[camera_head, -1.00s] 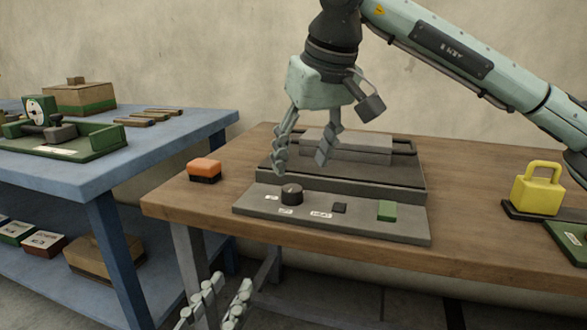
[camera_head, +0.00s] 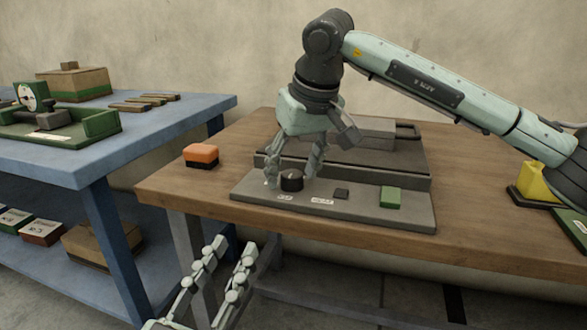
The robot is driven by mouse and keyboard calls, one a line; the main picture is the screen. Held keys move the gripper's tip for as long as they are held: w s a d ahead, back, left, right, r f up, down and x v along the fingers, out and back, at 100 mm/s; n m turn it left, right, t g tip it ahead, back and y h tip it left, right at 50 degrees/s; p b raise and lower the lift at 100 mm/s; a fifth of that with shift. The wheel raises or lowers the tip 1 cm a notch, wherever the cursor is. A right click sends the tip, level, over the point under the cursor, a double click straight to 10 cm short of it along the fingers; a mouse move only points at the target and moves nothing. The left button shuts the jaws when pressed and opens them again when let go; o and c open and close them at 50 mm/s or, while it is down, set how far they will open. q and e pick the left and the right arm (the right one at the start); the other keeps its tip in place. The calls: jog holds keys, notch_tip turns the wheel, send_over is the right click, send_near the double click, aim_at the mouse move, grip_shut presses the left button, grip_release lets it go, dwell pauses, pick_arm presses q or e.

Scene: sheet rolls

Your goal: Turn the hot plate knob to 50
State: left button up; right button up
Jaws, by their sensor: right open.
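The hot plate (camera_head: 409,207) is a grey unit with a sloped front panel on the wooden table. Its dark round knob (camera_head: 291,181) sits at the left of the panel, above a small white label (camera_head: 285,197). My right gripper (camera_head: 292,176) points down at the knob, open, with one finger left of it and the other to its right and slightly behind. I cannot tell whether the fingers touch the knob. My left gripper (camera_head: 234,246) is low in front of the table, its fingers apart and empty.
An orange and black block (camera_head: 201,156) lies to the left. A yellow padlock-like object (camera_head: 537,182) is partly behind my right arm. A blue bench (camera_head: 185,124) stands at left.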

jog(key=shift+c, duration=0.5)
jog(key=c, duration=1.1)
